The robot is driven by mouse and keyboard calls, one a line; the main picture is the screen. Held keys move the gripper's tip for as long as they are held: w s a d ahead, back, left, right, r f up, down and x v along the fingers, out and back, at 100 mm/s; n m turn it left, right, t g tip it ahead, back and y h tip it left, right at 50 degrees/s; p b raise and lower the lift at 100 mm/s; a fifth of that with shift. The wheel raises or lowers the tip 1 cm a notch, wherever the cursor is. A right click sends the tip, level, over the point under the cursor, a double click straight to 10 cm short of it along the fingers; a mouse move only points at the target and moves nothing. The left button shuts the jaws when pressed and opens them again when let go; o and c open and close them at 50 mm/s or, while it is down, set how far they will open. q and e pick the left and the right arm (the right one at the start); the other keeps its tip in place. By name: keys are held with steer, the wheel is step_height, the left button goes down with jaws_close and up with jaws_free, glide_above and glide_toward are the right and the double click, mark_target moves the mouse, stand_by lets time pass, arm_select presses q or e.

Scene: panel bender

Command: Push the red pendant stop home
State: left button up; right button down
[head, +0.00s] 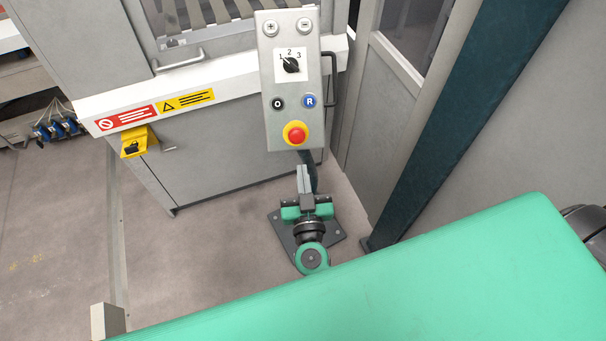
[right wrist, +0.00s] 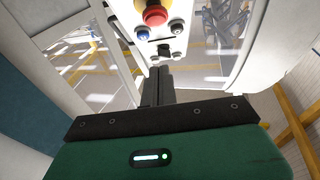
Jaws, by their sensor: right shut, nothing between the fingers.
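The red stop (head: 295,133) is a round mushroom button on a yellow collar, low on the grey pendant panel (head: 272,72). In the right wrist view the red stop (right wrist: 155,16) shows at the top, on the pendant (right wrist: 178,45). My right gripper (head: 304,172) is shut and empty, just below the pendant's lower edge in the head view. In the right wrist view its closed fingers (right wrist: 158,70) point toward the panel, with the red stop beyond the tips and apart from them in the picture. How far the stop is pressed in cannot be told. My left gripper is not in view.
Above the stop are a black O button (head: 278,103), a blue R button (head: 310,101) and a rotary selector (head: 291,65). The grey machine (head: 225,140) with warning labels stands behind. A dark post (head: 430,120) rises at the right.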

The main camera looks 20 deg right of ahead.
steer(key=p, duration=0.2)
glide_toward(297, 133)
step_height(297, 133, up, 3)
steer(key=w, duration=0.2)
steer(key=shift+w+d+f, duration=0.15)
steer(key=shift+w+f, duration=0.2)
steer(key=shift+w, duration=0.25)
steer(key=shift+w+d+f, duration=0.2)
steer(key=shift+w+f, duration=0.15)
steer(key=shift+w, duration=0.3)
steer(key=shift+w+d+f, duration=0.15)
steer(key=shift+w+f, duration=0.25)
steer(key=shift+w, duration=0.2)
